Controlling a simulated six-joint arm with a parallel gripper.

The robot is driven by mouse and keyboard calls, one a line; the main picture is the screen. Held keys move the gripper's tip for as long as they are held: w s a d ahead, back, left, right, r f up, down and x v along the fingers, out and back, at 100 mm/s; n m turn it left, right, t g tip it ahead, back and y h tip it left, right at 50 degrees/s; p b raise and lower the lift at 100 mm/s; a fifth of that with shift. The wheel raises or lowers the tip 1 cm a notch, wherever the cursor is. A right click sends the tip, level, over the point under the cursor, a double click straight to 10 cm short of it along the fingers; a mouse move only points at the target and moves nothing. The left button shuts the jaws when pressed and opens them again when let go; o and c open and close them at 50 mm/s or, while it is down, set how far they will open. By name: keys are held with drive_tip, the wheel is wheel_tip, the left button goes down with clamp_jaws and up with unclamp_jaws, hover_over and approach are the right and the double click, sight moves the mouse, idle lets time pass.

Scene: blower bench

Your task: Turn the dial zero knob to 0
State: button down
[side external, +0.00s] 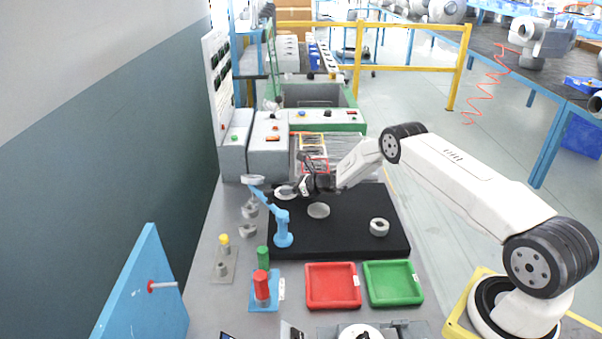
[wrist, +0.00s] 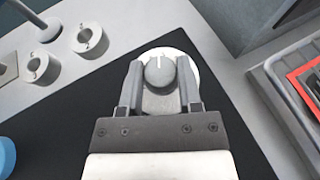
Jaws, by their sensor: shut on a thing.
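The dial zero knob (wrist: 158,73) is a round grey knob with a white index line, in the upper middle of the wrist view. Its line points nearly straight up in that picture. A white round dial face (wrist: 183,55) shows behind it. My gripper (wrist: 160,84) has one finger on each side of the knob and is shut on it. The knob is too small to make out there. No scale marks are readable.
The stand is on a black mat (side external: 340,242). A grey ring (side external: 379,227) and a pale disc (side external: 318,210) lie on the mat. Grey rings (wrist: 89,39) are on the bench beside it. Red (side external: 332,286) and green (side external: 392,283) trays are in front; grey control boxes (side external: 268,150) stand behind.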

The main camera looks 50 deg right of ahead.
drive_tip(key=shift+w+n+g+y, duration=0.15)
drive_tip(key=shift+n+g+y, duration=1.25)
drive_tip(key=shift+n+y, duration=0.9)
idle(0.4)
drive_tip(key=shift+c, duration=1.4)
unclamp_jaws()
drive_tip(key=shift+d, duration=0.1)
drive_tip(key=shift+d+r, duration=0.1)
drive_tip(key=shift+d, duration=0.1)
drive_tip(key=shift+v, duration=3.75)
drive_tip(key=shift+a, duration=0.1)
drive_tip(key=shift+r, duration=0.1)
